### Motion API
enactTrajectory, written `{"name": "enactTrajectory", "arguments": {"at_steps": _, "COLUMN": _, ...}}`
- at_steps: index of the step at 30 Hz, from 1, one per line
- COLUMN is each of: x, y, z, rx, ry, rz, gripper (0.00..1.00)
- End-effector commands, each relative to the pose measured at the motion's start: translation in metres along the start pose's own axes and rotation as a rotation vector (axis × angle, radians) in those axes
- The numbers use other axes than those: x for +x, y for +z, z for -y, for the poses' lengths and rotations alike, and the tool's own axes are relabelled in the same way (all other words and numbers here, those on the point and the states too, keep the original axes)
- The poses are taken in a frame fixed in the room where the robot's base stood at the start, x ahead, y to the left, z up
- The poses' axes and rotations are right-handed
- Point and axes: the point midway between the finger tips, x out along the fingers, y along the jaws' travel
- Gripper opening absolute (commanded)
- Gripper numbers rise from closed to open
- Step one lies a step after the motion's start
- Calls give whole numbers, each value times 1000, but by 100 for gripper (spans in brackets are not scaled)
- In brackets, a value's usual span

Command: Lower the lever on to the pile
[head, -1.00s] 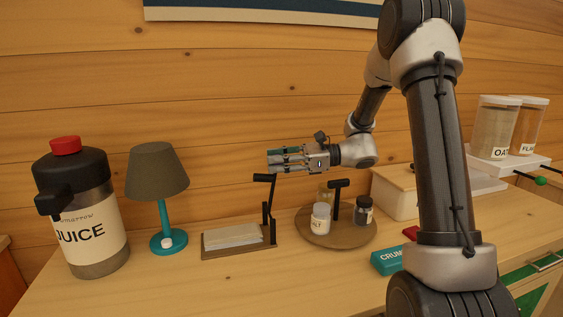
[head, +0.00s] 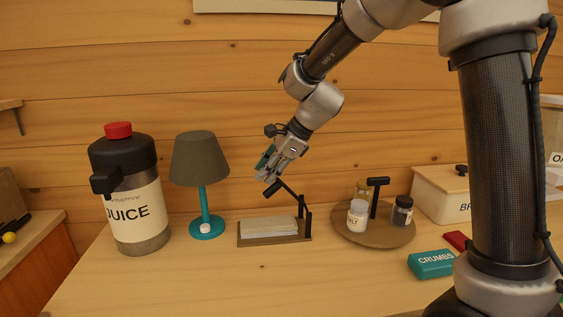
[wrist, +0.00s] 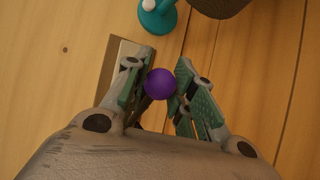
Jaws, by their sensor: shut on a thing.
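The lever (head: 291,195) is a black arm hinged at the right end of a wooden base (head: 262,241). It leans left over the pile, its crosswise handle (head: 272,188) well above it. The pile (head: 268,227) is a flat stack of pale sheets on the base. My gripper (head: 266,177) points down and left, shut on the handle. In the wrist view, a purple round end (wrist: 160,83) shows between my green-padded fingers (wrist: 166,90). The pile's edge and base show beyond the left finger; the rest of the lever is mostly hidden there.
A lamp (head: 202,170) with a teal foot and a juice jug (head: 137,215) stand to the left. A round wooden tray (head: 372,236) with jars stands close on the right, near a teal crumbs box (head: 432,264). The front counter is clear.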

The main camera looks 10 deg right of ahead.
Motion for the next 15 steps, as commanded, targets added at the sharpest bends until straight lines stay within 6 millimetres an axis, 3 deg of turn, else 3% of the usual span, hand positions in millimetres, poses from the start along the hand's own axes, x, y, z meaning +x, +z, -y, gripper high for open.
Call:
{"name": "enactTrajectory", "arguments": {"at_steps": 6, "x": 34, "y": 10, "z": -8, "rx": -56, "ry": 30, "rz": -192, "gripper": 0}}
{"name": "enactTrajectory", "arguments": {"at_steps": 15, "x": 73, "y": 5, "z": -18, "rx": -98, "ry": 58, "rz": -396, "gripper": 0}}
